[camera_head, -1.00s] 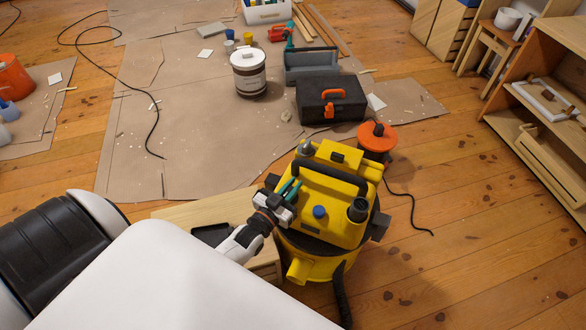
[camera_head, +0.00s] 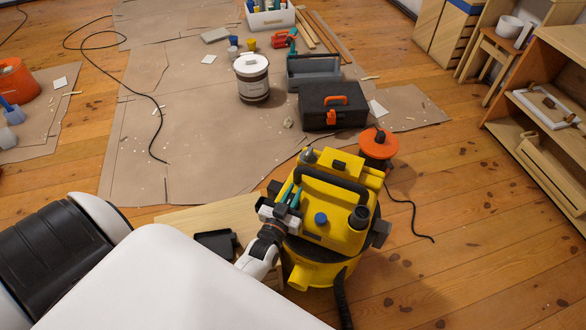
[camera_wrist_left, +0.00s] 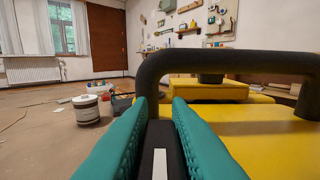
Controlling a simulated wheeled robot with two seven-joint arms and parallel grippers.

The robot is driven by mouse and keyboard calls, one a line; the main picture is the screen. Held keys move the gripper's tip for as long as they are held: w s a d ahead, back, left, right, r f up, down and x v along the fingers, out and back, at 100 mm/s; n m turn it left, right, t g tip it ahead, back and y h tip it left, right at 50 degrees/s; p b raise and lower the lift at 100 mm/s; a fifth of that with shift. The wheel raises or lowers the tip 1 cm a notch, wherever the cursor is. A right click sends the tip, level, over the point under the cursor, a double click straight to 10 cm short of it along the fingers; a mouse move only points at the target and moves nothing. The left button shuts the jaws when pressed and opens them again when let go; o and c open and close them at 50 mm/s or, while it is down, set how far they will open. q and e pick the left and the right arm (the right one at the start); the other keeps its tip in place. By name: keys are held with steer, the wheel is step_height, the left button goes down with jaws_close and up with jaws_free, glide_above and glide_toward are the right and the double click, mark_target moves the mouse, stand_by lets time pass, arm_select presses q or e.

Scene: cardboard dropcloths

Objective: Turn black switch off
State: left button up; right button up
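A yellow shop vacuum (camera_head: 330,222) with a black carry handle (camera_head: 335,184) stands on the floor; its yellow top also fills the right of the left wrist view (camera_wrist_left: 280,140). My left gripper (camera_head: 289,194), with teal fingers, is at the vacuum's left side by the handle's near end. In the left wrist view the fingers (camera_wrist_left: 160,105) are apart. A black part with a pale strip (camera_wrist_left: 160,160) shows between them; I cannot tell if it is the switch. A small black block (camera_head: 341,165) sits on the top behind the handle. My right gripper is out of view.
A pale wooden stool or box (camera_head: 225,216) holding a black tray (camera_head: 216,243) is left of the vacuum. An orange cable reel (camera_head: 378,146), a black toolbox (camera_head: 333,107) and a paint can (camera_head: 252,80) stand behind. Floor on the right is clear up to the shelf (camera_head: 545,120).

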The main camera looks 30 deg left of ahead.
arm_select(q)
steer(key=o, duration=0.3)
steer(key=shift+o, duration=0.2)
steer(key=shift+s, duration=0.1)
steer(key=shift+s, duration=0.4)
steer(key=s+d+p, duration=0.1)
steer(key=s+d, duration=0.1)
steer(key=s, duration=0.8)
steer(key=shift+s, duration=0.4)
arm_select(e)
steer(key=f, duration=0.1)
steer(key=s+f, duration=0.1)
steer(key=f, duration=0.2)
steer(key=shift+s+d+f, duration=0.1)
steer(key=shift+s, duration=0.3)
